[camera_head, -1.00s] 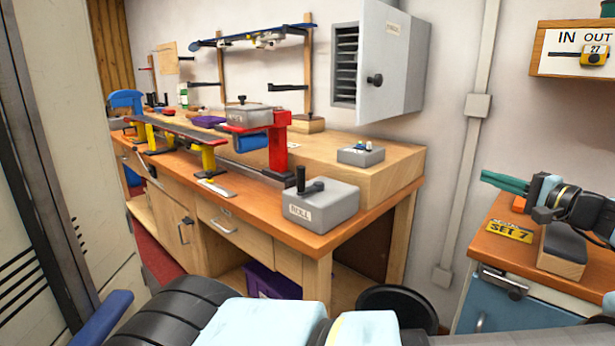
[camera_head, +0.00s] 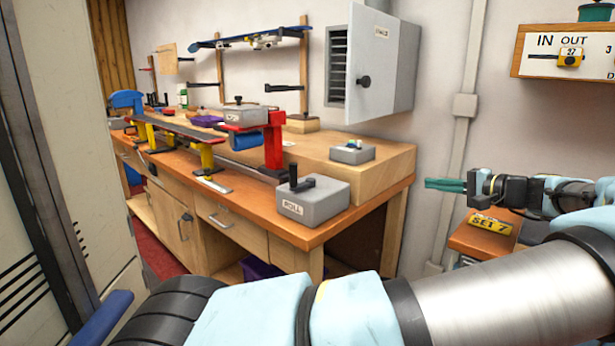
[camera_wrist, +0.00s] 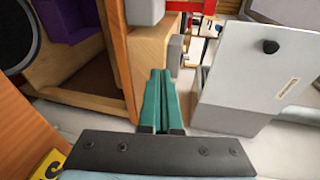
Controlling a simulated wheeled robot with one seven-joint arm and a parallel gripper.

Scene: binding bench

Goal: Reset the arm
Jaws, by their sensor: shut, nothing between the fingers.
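My gripper (camera_head: 446,185) has green fingers and is at the right of the head view, held in the air above the small side cabinet and pointing left toward the long bench. Its fingers lie together with nothing between them. In the wrist view the two green fingers (camera_wrist: 160,98) are side by side in the middle, pointing toward the bench end. My arm reaches across the bottom and right of the head view, with the forearm bent back to the left.
The wooden bench (camera_head: 290,232) carries a grey ROLL box (camera_head: 322,205) and a red stand (camera_head: 273,145). A grey wall cabinet (camera_head: 388,65) hangs above. A yellow SET 7 tag (camera_head: 490,224) lies on the side cabinet. An IN OUT board (camera_head: 545,75) is on the wall. Bare wall lies behind my gripper.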

